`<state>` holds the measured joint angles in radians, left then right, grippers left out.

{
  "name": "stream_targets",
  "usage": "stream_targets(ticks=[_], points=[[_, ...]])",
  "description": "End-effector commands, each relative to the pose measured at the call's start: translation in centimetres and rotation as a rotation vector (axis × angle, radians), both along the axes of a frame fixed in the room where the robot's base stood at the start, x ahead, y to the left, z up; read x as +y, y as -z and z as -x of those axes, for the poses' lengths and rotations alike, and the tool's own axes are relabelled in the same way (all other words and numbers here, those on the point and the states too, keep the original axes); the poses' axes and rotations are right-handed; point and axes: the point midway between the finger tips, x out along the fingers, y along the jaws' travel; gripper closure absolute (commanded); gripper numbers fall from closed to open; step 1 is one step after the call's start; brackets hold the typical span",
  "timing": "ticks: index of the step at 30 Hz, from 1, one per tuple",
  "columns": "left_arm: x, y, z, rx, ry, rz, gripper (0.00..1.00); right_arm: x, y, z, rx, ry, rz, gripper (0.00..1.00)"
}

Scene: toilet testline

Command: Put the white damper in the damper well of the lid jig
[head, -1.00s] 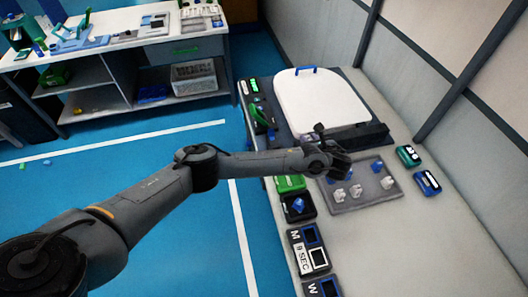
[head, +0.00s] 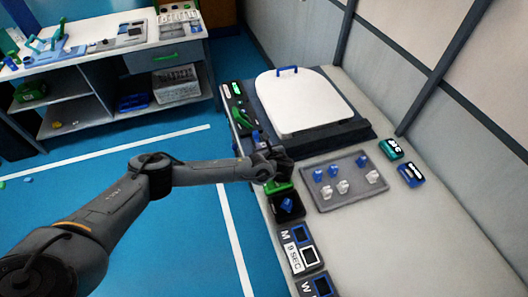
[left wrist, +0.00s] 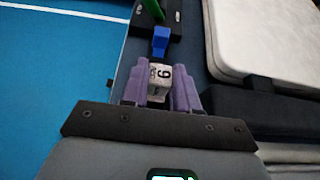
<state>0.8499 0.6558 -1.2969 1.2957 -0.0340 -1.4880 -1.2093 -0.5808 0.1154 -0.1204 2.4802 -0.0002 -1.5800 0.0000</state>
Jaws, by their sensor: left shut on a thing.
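My left gripper (head: 279,168) is at the left edge of the bench, beside the front left of the lid jig (head: 350,132). In the left wrist view its purple fingers (left wrist: 160,92) are shut on the white damper (left wrist: 159,80), which shows a dark "6"-like mark. A blue piece (left wrist: 160,42) and a green lever (left wrist: 172,8) lie just beyond it on the jig's dark side strip. The white lid (head: 300,103) with a blue handle rests on the jig. In the head view the gripper hides the held damper, and I cannot make out the damper well. My right gripper is out of view.
A grey tray (head: 325,204) with blue and white dampers lies right of the gripper. A black box (head: 287,207) with a blue piece and labelled boxes (head: 298,252) line the front left edge. The bench's right front is clear.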

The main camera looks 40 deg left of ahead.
Motion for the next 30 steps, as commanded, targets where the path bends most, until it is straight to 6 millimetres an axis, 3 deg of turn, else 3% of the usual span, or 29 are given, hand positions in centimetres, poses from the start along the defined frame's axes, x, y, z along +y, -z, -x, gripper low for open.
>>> stream_targets(ticks=[7, 20, 21, 25, 30], points=[[-0.1, 3.1, 0.0, 0.002, 0.0, -0.001, 1.0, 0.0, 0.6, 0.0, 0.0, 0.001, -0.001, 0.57], [-0.1, 3.6, 0.0, 0.001, 0.0, 0.0, 1.0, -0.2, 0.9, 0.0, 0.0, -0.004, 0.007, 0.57], [0.0, 3.5, 0.0, 0.001, 0.0, 0.0, 0.66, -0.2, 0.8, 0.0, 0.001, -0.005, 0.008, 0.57], [-0.1, 3.5, 0.0, 0.001, 0.0, 0.0, 0.46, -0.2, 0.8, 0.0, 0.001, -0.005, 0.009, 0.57], [-0.1, 3.5, 0.0, 0.001, 0.0, 0.0, 0.45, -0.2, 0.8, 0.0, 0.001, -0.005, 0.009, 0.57]])
